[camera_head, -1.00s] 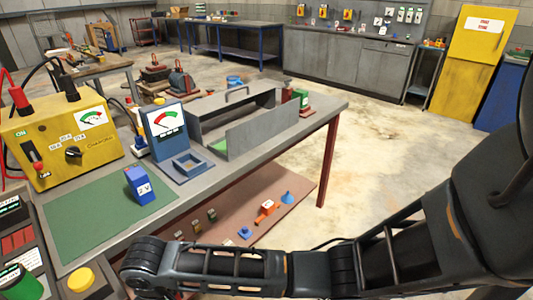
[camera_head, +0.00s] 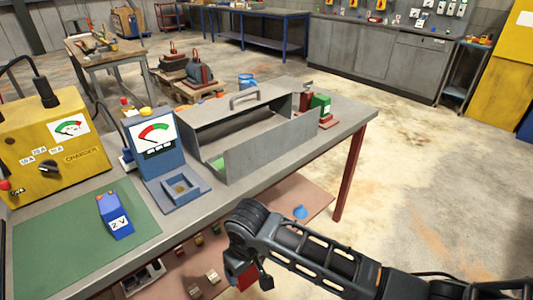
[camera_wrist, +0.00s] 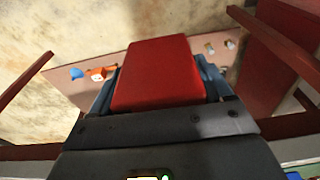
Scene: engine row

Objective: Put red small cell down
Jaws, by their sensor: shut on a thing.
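The red small cell (camera_wrist: 158,75) fills the middle of the wrist view, held between the fingers of my gripper (camera_wrist: 158,85). In the head view the red cell (camera_head: 241,278) shows low in front of the bench edge, below the end of my arm. My gripper (camera_head: 252,277) is mostly hidden there by my own wrist. The cell is off the bench top and touches no surface that I can see.
On the bench (camera_head: 345,116) are a green mat (camera_head: 60,235) with a blue 2V cell (camera_head: 115,215), a meter with a square tray (camera_head: 170,198), a yellow charger (camera_head: 40,140) and a grey open box (camera_head: 270,140). A lower shelf (camera_head: 310,200) holds small parts.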

